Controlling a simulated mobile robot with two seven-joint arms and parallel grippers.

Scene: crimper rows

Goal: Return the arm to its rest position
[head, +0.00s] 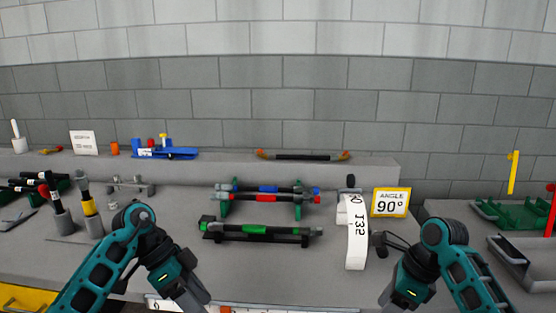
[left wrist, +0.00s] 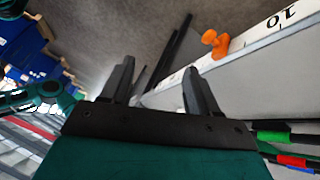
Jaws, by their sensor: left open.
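My left arm (head: 125,240) comes in from the lower left of the head view, bent at the elbow, its forearm pointing down over the bench's front edge. Its fingers are below the head picture. In the left wrist view my left gripper (left wrist: 158,80) is open, its two dark fingers apart with nothing between them. My right arm (head: 450,250) is bent at the lower right, its forearm (head: 410,280) pointing down. The right fingers cannot be made out.
The grey bench (head: 170,225) holds a green-banded bar (head: 255,231), red-and-blue-banded bars (head: 268,189) on a stand, a white numbered strip (head: 357,232) and an angle sign (head: 390,202). An orange clip (left wrist: 215,42) sits at the ruler edge (left wrist: 250,45) beside my left fingers.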

